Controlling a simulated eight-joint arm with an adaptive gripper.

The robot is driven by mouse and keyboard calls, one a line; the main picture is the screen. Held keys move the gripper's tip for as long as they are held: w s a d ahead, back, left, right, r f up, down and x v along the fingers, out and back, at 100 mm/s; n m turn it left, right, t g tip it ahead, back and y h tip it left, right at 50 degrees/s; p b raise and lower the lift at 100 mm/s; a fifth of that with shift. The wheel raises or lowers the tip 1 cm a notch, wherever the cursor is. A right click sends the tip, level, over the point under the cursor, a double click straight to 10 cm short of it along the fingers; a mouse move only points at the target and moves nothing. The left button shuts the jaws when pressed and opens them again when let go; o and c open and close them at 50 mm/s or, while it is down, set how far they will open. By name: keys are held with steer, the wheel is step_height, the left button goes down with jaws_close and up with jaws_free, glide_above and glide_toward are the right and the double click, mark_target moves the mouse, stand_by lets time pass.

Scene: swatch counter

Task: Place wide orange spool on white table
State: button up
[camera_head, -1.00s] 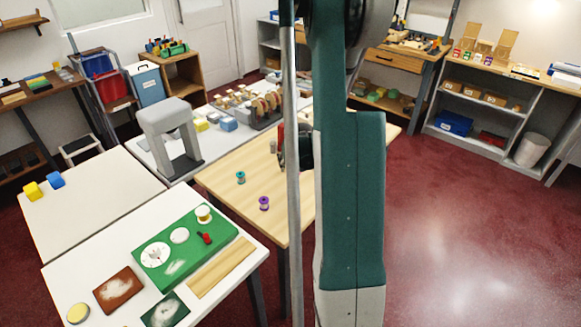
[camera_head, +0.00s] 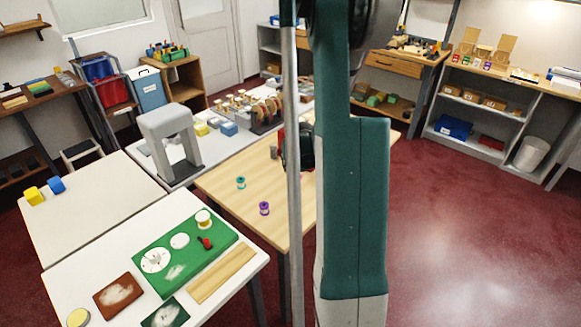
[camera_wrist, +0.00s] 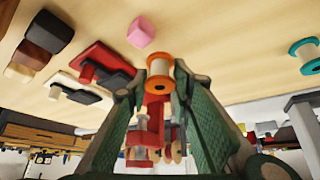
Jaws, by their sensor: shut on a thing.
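An orange spool (camera_wrist: 160,73) with pale thread shows in the wrist view between the fingertips of my gripper (camera_wrist: 158,82), which is shut on it. The wood-coloured tabletop fills the upper part of that view behind the spool. I cannot tell the gap between spool and tabletop. In the head view the spool is hidden, and my arm covers much of the wooden table. Several pale tables stand at left: one with a yellow and a blue block (camera_head: 95,205), one in front with a green board (camera_head: 70,240), and one behind with a grey arch-shaped stand.
A teal spool (camera_head: 241,183) and a purple spool (camera_head: 264,208) stand on the wooden table (camera_head: 225,187). A pink block (camera_wrist: 141,32), dark and red items (camera_wrist: 103,68) and a teal spool (camera_wrist: 306,56) show around my gripper in the wrist view. The grey stand (camera_head: 168,125) rises behind.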

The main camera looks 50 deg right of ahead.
steer(key=shift+r+p, duration=0.6)
steer(key=shift+r, duration=3.15)
steer(key=w+a+n+y, duration=0.1)
steer(key=w+a, duration=0.3)
steer(key=a, duration=0.5)
steer(key=w+a+n+t, duration=0.1)
steer(key=w+a, duration=0.3)
steer(key=a, duration=0.5)
steer(key=w+a+n+y, duration=0.1)
steer(key=w+a, duration=0.3)
steer(key=a, duration=0.5)
steer(key=w+a+r+n+y, duration=0.1)
steer(key=a+n, duration=0.2)
steer(key=a, duration=2.7)
steer(key=shift+w+r+n+y, duration=0.2)
steer(key=shift+n+y, duration=0.1)
steer(key=shift+n, duration=0.1)
steer(key=shift+d, duration=0.1)
